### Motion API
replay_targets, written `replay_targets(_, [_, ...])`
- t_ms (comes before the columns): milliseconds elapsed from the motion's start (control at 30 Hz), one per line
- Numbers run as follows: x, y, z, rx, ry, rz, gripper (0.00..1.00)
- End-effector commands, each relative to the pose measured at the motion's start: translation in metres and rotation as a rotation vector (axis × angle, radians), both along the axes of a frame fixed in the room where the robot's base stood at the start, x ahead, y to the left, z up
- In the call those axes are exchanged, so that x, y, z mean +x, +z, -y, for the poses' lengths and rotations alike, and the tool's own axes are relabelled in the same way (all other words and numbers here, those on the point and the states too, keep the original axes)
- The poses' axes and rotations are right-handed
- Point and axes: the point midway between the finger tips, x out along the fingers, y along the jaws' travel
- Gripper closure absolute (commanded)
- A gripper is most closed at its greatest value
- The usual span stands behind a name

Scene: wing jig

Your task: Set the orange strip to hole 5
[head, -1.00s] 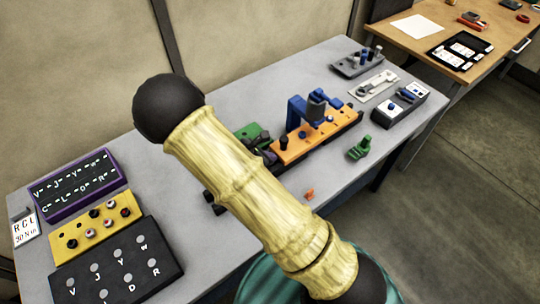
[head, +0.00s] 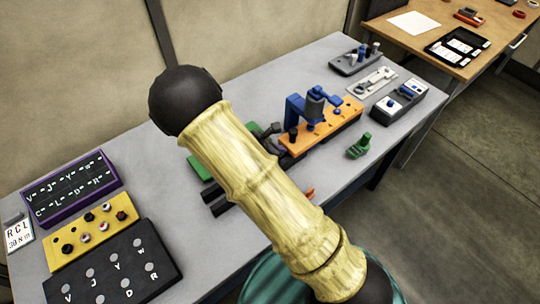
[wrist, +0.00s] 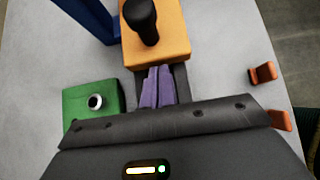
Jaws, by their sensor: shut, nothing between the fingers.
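The orange strip (head: 345,122) lies along a dark rail (head: 214,200) on the grey table, with a row of dark holes in its top. A blue bracket (head: 296,110) stands at its far side. A black knob (head: 293,135) stands on its near end. The wrist view shows that end of the strip (wrist: 172,50) and the knob (wrist: 147,30). My gripper (wrist: 158,76) has its purple fingers shut and empty over the rail, just short of the strip's end. Whether the fingertips touch the strip, I cannot tell. My arm hides part of the rail in the head view.
A green block (wrist: 78,101) with a round button lies left of the rail. Small orange pieces (wrist: 263,73) lie to the right. A green part (head: 360,146) stands near the front edge.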

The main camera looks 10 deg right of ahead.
Motion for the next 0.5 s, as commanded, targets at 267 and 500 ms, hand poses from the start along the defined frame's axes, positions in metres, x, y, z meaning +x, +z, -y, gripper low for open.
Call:
replay_targets(267, [-0.004,0.001,-0.008,0.0,-0.002,-0.001,1.0])
replay_targets(500, [-0.018,0.007,-0.042,0.005,0.0,0.004,1.0])
